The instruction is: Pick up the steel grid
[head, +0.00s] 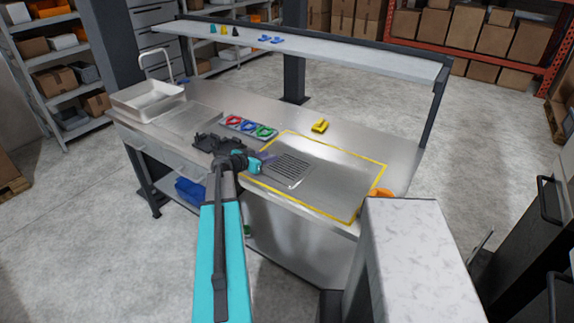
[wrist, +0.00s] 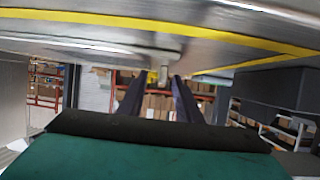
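The steel grid (head: 289,168), a flat slotted grey plate, lies on the steel bench, inside the left part of a yellow-outlined area. My gripper (head: 266,157) is at the grid's left end, low over the bench; the head view does not show whether they touch. In the wrist view my gripper (wrist: 158,84) has its two dark fingers apart. A small grey piece shows in the gap between the fingertips; I cannot tell whether it belongs to the grid. The wrist view looks upside down, with the bench surface along the top.
A tray with red, blue and green rings (head: 248,127) stands behind my gripper. A black holder (head: 208,144) is left of it. A yellow object (head: 320,125) lies behind the outlined area, and an orange one (head: 381,193) at its right corner. The outlined area's right side is clear.

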